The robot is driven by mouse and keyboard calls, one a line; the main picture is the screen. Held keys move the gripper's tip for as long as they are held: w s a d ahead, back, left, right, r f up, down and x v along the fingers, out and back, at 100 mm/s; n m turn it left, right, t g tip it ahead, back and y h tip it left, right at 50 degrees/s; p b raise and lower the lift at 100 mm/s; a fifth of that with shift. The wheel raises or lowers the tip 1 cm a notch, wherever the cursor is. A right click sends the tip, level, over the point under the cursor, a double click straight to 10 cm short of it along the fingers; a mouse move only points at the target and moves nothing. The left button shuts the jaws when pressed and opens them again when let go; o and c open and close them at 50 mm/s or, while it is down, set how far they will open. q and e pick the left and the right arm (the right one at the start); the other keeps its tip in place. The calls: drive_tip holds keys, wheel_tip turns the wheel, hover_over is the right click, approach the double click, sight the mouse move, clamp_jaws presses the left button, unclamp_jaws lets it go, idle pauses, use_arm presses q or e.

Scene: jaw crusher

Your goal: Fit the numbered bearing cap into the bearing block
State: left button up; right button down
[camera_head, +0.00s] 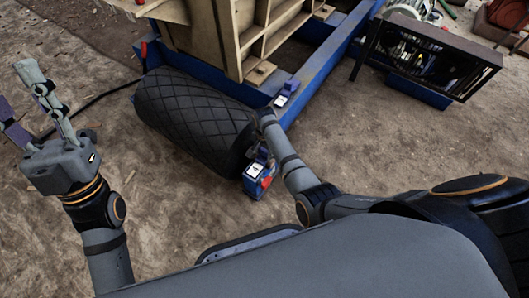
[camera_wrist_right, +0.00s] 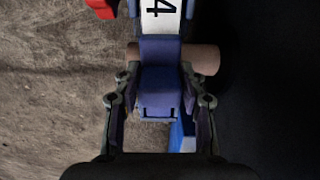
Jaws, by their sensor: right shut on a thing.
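My right gripper (camera_wrist_right: 158,108) is shut on a blue part, the bearing cap (camera_wrist_right: 158,88), with one finger at each side. A white plate (camera_wrist_right: 163,14) bearing a 4 lies directly beyond it; I cannot tell whether it is on the cap or the block. A brown shaft (camera_wrist_right: 203,60) passes crosswise behind the cap. In the head view a blue bearing block (camera_head: 256,186) with a white label stands at the roller's near end, and my right forearm partly hides my gripper there. My left gripper (camera_head: 40,112) is open and empty, raised at the left.
A black ribbed roller (camera_head: 190,110) lies beside the blue frame (camera_head: 310,70). Another white-labelled blue part (camera_head: 285,92) sits on the frame. A wooden structure (camera_head: 235,35) stands on it. A caged machine (camera_head: 430,55) is at upper right. Bare dirt (camera_head: 170,200) is free at left.

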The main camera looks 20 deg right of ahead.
idle(0.3)
drive_tip(key=c, duration=0.8)
unclamp_jaws()
drive_tip(key=shift+f, duration=0.1)
drive_tip(key=shift+o, duration=0.2)
